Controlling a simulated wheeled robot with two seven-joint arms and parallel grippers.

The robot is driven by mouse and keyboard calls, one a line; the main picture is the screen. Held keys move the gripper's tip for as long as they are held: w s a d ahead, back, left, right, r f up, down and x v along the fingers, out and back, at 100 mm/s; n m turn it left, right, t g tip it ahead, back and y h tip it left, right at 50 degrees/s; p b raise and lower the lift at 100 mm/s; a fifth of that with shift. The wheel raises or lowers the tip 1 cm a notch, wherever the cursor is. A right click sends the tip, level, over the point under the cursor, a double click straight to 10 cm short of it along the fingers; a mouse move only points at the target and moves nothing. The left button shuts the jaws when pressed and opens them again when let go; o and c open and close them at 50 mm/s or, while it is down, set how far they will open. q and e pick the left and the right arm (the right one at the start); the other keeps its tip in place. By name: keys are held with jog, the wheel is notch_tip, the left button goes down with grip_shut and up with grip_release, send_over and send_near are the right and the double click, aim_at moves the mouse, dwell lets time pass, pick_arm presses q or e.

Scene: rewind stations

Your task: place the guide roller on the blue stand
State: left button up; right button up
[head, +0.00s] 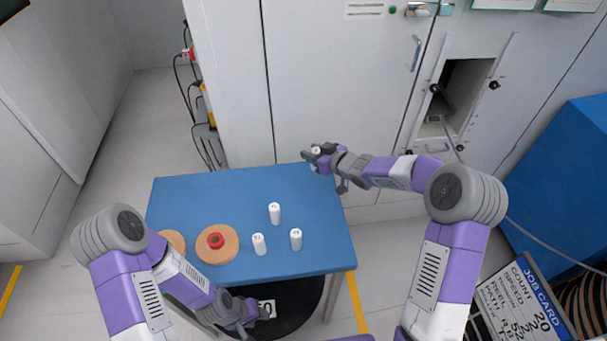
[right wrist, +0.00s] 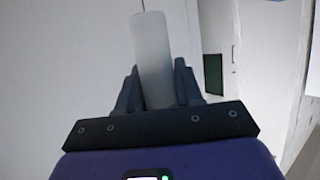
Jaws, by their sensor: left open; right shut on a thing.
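A white cylinder, which looks like a guide roller (right wrist: 153,50), stands between the fingers of my right gripper (right wrist: 157,88) in the right wrist view. In the head view my right gripper (head: 318,160) is shut on it at the far right corner of a blue-topped table (head: 190,198), apparently the blue stand. Three similar white rollers stand upright on that top: one further back (head: 274,213), one at the front (head: 259,244) and one to the right (head: 296,239). My left gripper (head: 266,310) is open, low in front of the table's near edge.
A wooden-coloured disc (head: 229,252) with a red hub (head: 215,240) lies on the table's left, beside another disc (head: 174,240) partly behind my left arm. A black round surface (head: 300,312) lies below the near edge. A grey cabinet (head: 335,75) stands behind. The table's back half is clear.

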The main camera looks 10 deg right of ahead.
aim_at(312, 168)
notch_tip(312, 168, down, 7)
jog(key=shift+r+b, duration=0.15)
jog(key=shift+b, duration=0.95)
jog(key=o, duration=1)
jog(key=shift+f, duration=0.2)
jog(key=shift+o, duration=0.2)
jog(key=shift+r, duration=0.25)
jog(key=p+v, duration=0.2)
jog(key=v, duration=1)
jog(key=shift+f+p, duration=0.2)
jog(key=shift+p, duration=0.1)
